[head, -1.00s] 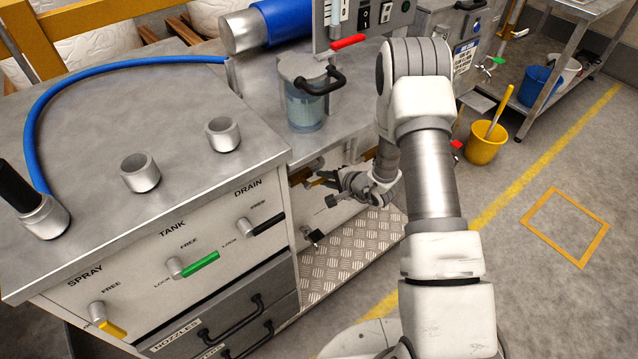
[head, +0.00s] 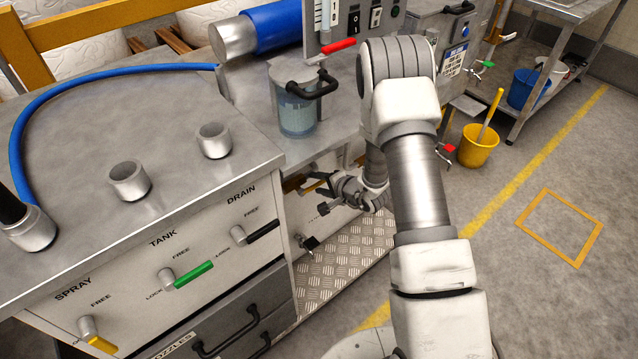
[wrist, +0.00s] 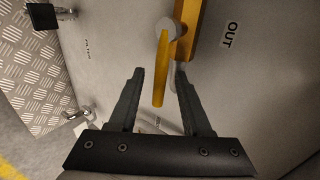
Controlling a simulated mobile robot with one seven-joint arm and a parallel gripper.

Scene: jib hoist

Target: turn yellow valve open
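The yellow valve lever (wrist: 160,75) hangs from a grey round hub (wrist: 167,29) on a pale panel, beside the word OUT, in the wrist view. My gripper (wrist: 160,71) is open, with one dark finger on each side of the lever. A gap shows left of the lever and a narrower one right of it; I see no clear contact. In the head view my gripper (head: 324,194) is at the low panel beyond the cabinet, with a yellow part (head: 312,187) at its fingers. My arm hides some of that panel.
A yellow bar (wrist: 188,30) runs right beside the hub. Another valve with a black handle (head: 309,243) sits below my gripper. The near cabinet carries yellow (head: 101,344), green (head: 193,275) and black (head: 263,231) levers. A yellow bucket (head: 477,147) stands on the floor to the right.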

